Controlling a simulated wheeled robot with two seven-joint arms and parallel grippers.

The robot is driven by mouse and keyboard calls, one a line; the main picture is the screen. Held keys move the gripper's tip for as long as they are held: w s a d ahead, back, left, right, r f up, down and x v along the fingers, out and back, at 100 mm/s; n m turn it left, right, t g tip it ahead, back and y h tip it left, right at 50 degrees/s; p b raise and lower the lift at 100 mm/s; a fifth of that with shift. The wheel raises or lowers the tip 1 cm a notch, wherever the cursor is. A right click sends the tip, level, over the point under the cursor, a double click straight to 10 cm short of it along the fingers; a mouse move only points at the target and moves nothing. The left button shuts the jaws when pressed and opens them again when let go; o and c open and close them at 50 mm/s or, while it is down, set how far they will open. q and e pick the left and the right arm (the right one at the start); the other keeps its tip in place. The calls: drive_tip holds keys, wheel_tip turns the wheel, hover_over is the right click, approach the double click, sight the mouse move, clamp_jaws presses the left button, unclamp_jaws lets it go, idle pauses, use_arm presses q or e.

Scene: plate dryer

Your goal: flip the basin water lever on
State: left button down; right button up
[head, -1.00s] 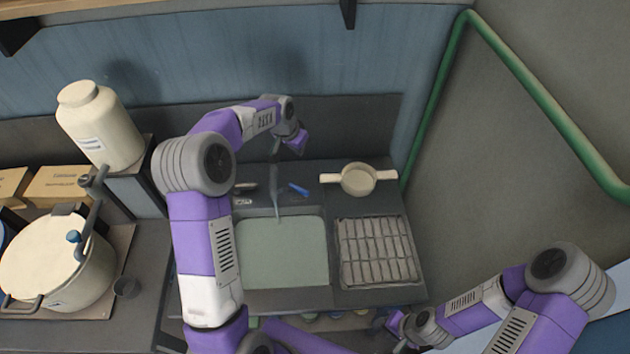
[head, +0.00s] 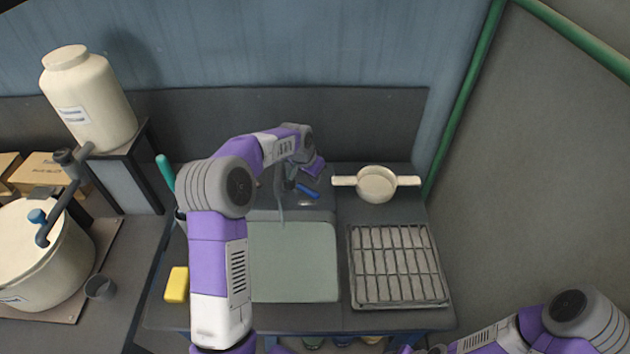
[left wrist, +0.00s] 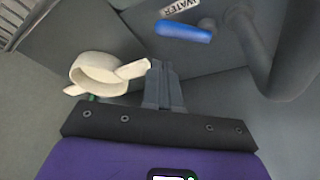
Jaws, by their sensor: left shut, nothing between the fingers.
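The blue basin water lever (head: 308,191) is on the dark counter behind the basin (head: 295,262), just right of the grey faucet (head: 280,200). In the left wrist view the lever (left wrist: 184,31) lies roughly sideways below a white WATER label (left wrist: 180,6), with the faucet pipe (left wrist: 262,50) to its right. My left gripper (head: 290,183) is behind the basin, close to the lever. In the left wrist view its fingers (left wrist: 160,66) are shut and empty, and appear apart from the lever. My right gripper is out of view; only its arm shows at lower right.
A cream two-handled pot (head: 376,185) stands right of the lever; it also shows in the left wrist view (left wrist: 100,74). A wire rack (head: 397,265) is right of the basin. A yellow sponge (head: 177,285) and large pot (head: 40,255) are left.

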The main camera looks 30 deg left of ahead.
sight(306, 192)
use_arm(q)
drive_tip(key=x, duration=0.8)
drive_tip(key=shift+b, duration=0.35)
